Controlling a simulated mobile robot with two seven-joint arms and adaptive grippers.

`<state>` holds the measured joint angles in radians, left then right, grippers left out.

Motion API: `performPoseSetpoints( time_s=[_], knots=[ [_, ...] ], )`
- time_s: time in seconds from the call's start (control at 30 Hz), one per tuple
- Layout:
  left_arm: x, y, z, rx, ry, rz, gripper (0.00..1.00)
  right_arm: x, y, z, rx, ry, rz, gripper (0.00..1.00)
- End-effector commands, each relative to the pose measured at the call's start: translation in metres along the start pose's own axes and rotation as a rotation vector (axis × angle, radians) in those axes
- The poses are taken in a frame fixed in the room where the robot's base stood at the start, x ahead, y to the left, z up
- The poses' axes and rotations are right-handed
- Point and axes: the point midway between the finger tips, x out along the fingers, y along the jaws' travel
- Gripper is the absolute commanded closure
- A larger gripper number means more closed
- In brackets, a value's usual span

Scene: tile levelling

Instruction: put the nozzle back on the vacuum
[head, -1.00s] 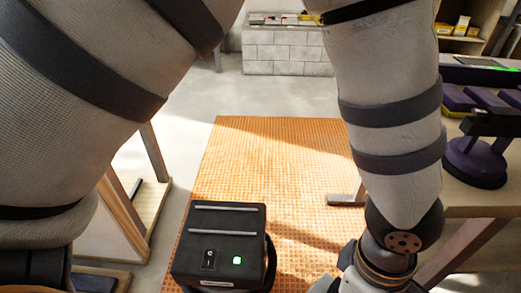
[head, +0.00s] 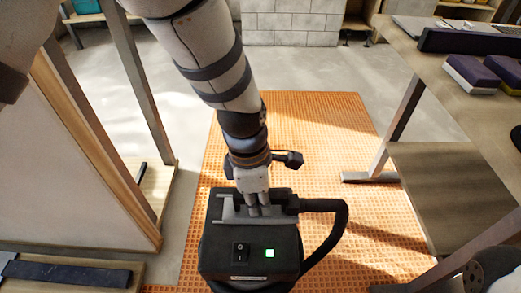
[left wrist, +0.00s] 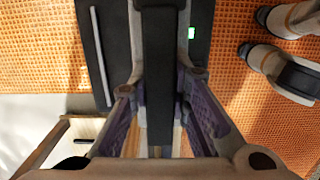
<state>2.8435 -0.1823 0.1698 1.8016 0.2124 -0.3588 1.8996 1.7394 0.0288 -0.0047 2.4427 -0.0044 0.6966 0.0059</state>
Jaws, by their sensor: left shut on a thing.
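The vacuum (head: 222,262) is a black box with a rocker switch and a lit green lamp, standing on the orange mat. My left gripper (head: 258,208) points down over its top. In the left wrist view, the gripper (left wrist: 162,125) is shut on a dark bar, the nozzle (left wrist: 160,60), with the vacuum's top (left wrist: 122,50) below it. In the head view the fingers hide much of the nozzle; I cannot tell whether it touches the vacuum. A black hose (head: 338,228) loops along the vacuum's right side towards the gripper. My right gripper is not in view.
The orange mat (head: 310,120) is clear behind the vacuum. A wooden table (head: 410,60) with purple-and-white blocks (head: 472,72) stands right, with a lower shelf (head: 435,180). A wood-edged panel (head: 80,150) stands left. A grey block wall (head: 290,22) is at the back.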

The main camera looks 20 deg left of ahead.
Motion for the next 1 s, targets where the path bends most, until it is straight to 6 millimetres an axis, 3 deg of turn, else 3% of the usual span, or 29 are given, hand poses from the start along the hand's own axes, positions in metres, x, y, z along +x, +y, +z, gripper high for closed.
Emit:
performPoseSetpoints(
  time_s=[0.1,0.3,0.47,0.6,0.93,0.97,1.0],
  knots=[
    [0.028,0.030,-0.017,-0.004,0.000,-0.007,1.00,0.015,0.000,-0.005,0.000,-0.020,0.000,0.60],
    [0.056,0.056,-0.030,0.000,0.000,-0.002,1.00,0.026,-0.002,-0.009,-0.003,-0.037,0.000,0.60],
    [0.069,0.067,-0.036,0.000,0.000,-0.002,1.00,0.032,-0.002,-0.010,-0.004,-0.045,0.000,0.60],
    [0.097,0.067,-0.040,0.000,0.001,-0.005,1.00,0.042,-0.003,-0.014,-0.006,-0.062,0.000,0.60],
    [0.098,0.067,-0.040,0.001,0.000,0.000,1.00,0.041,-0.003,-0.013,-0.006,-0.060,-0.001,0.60],
    [0.098,0.067,-0.040,0.001,0.000,-0.001,0.81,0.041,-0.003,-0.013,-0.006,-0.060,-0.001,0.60],
    [0.098,0.067,-0.040,0.001,0.000,-0.001,0.72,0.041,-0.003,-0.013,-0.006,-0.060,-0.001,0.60]
  ],
)
